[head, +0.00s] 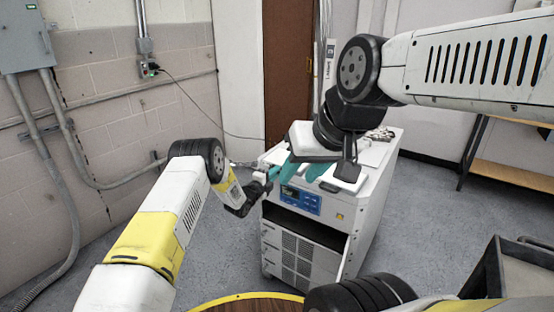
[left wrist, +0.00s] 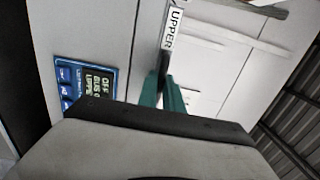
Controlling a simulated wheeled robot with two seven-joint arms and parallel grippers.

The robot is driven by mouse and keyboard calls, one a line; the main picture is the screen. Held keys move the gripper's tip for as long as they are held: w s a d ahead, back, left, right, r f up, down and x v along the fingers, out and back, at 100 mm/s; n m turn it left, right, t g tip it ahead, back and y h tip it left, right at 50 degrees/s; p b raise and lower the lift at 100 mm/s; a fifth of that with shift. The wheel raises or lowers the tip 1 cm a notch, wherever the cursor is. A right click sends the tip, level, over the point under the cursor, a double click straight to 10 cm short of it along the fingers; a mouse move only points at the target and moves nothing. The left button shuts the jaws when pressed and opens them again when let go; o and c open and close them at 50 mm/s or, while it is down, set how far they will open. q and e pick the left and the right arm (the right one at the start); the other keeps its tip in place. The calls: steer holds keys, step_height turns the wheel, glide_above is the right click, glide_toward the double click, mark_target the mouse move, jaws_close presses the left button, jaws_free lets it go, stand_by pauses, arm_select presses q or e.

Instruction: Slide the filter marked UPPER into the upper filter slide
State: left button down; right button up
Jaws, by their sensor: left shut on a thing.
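The filter marked UPPER shows in the left wrist view as a narrow dark edge with a white label (left wrist: 173,28). The teal fingers of my left gripper (left wrist: 163,92) are shut on it. In the head view my left gripper (head: 272,174) is at the near left top corner of the white cabinet (head: 353,215), and the filter cannot be made out there. My right gripper (head: 305,170) is over the cabinet's top front, its teal fingers spread apart with nothing seen between them. I cannot make out the upper filter slide in either view.
The cabinet front has a blue display panel (head: 300,200), also in the left wrist view (left wrist: 88,80), above a dark open bay and vented panels. A cable runs from a wall outlet (head: 149,68) toward the cabinet. A wooden-shelf bench (head: 510,175) stands right.

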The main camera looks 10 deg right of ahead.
arm_select(q)
steer(key=shift+s+a, duration=0.15)
steer(key=shift+v, duration=1.6)
steer(key=c, duration=1.4)
jaws_free()
steer(key=shift+o, duration=0.4)
steer(key=v, duration=0.7)
